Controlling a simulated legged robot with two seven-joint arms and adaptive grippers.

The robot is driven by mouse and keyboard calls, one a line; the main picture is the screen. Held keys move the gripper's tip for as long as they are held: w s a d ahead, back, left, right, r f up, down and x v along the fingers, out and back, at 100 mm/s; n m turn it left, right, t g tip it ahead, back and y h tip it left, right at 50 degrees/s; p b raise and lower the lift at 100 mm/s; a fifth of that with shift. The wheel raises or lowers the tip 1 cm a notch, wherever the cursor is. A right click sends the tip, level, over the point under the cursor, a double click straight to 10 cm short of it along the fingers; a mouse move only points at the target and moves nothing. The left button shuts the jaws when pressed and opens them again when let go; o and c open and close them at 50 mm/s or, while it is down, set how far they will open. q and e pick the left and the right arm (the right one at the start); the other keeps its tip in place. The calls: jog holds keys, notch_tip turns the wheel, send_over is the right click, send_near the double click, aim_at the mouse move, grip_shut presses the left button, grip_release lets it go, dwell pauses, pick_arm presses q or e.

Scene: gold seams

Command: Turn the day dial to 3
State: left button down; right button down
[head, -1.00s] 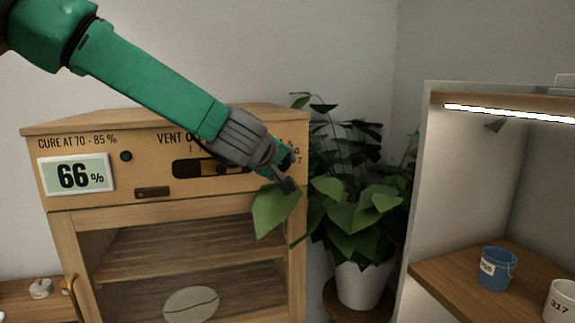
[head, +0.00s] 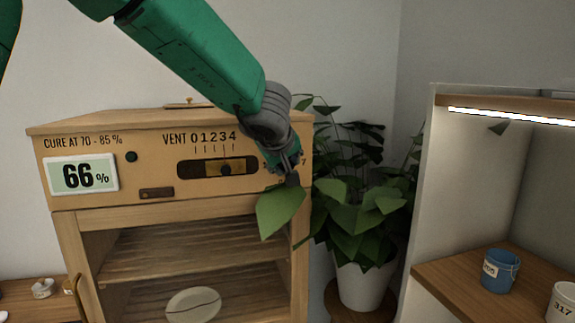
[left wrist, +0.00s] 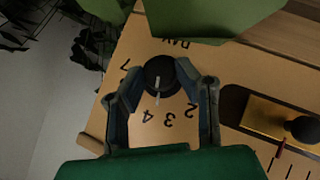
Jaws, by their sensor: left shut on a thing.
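The day dial (left wrist: 161,75) is a round black knob with a white pointer line, on the wooden cabinet front in the left wrist view. Its pointer faces down in that view, between the printed 3 and 4. My left gripper (left wrist: 163,92) is shut on the dial, one finger on each side. In the head view my left gripper (head: 290,170) is at the upper right of the cabinet (head: 215,205) and hides the dial. Part of the dial's label is covered by a leaf in the wrist view. My right gripper is not in view.
A potted plant (head: 355,215) stands right beside the cabinet, and a large leaf (head: 280,208) hangs just below the gripper. The vent slider (head: 226,168) is left of the dial. A display (head: 83,175) reads 66 %.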

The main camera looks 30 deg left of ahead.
pick_arm(q)
jog(key=shift+w+r, duration=0.1)
jog(key=shift+r, duration=0.1)
jog(key=c, duration=1.2)
grip_release()
jog(key=shift+w+a+f, duration=0.15)
jog(key=shift+f, duration=0.1)
